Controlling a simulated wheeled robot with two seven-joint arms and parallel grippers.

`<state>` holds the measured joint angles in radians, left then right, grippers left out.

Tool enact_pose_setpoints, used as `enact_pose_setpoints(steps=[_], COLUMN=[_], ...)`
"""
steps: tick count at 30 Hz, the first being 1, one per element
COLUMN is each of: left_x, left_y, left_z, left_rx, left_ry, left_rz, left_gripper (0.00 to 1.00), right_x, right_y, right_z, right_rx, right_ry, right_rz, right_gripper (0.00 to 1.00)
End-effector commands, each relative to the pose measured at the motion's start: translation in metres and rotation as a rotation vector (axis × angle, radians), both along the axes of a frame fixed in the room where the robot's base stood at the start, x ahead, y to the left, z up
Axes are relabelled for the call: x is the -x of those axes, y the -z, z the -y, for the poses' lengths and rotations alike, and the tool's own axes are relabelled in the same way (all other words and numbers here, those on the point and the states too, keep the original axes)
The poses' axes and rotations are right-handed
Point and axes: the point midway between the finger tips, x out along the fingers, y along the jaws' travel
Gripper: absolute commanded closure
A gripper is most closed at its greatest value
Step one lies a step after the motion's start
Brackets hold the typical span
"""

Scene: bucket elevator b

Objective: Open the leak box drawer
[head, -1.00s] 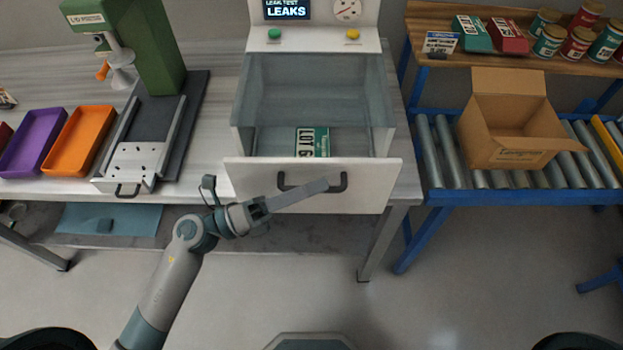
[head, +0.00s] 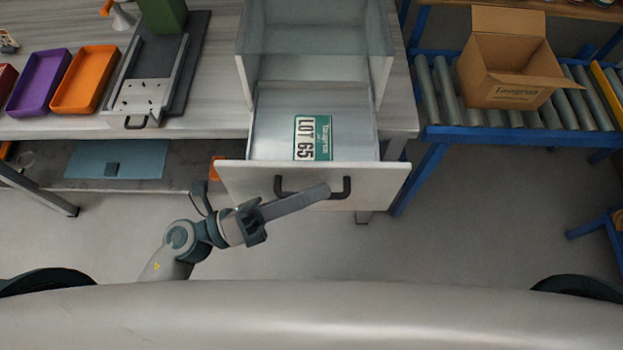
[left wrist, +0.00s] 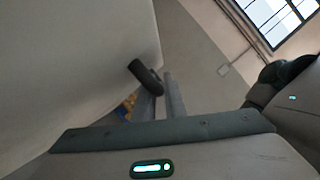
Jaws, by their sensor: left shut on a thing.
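The leak box drawer (head: 232,185) is pulled well out from the leak box (head: 382,75) in the head view. A green and white card marked LOT 65 (head: 313,138) lies on the drawer floor. The drawer's dark bar handle (head: 346,187) is on its white front. In the left wrist view the handle's dark end (left wrist: 145,76) shows beside the fingers, next to the pale drawer front (left wrist: 80,60). My right gripper is not in view.
Purple (head: 38,82) and orange (head: 86,80) trays and a grey fixture (head: 140,95) stand on the bench at left. A cardboard box (head: 512,62) sits on the roller conveyor (head: 450,95) at right. The floor (head: 480,230) between is clear.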

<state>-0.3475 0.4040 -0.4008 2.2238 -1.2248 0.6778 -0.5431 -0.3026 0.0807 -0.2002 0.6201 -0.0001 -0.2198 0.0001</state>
Motion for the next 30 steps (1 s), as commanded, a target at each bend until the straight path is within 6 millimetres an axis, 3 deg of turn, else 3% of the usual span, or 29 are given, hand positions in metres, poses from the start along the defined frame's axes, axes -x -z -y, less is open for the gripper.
enact_pose_setpoints(steps=[10,11,12,30], left_x=[0.0007,0.0006,0.0006,0.001], left_y=[0.0007,0.0008,0.0006,0.0008], left_z=[-0.0003,-0.0003,-0.0003,-0.0015], left_rx=[-0.002,-0.002,-0.002,0.0], left_ry=[0.0,0.0,0.0,0.0], left_rz=[0.0,0.0,0.0,0.001], left_gripper=[1.0,0.84,0.81,0.81], right_x=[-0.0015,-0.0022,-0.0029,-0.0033], right_y=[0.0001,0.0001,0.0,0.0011], right_z=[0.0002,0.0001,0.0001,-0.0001], right_rx=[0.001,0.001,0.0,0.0], right_ry=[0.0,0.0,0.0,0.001], right_rz=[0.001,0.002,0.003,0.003], right_gripper=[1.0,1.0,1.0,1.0])
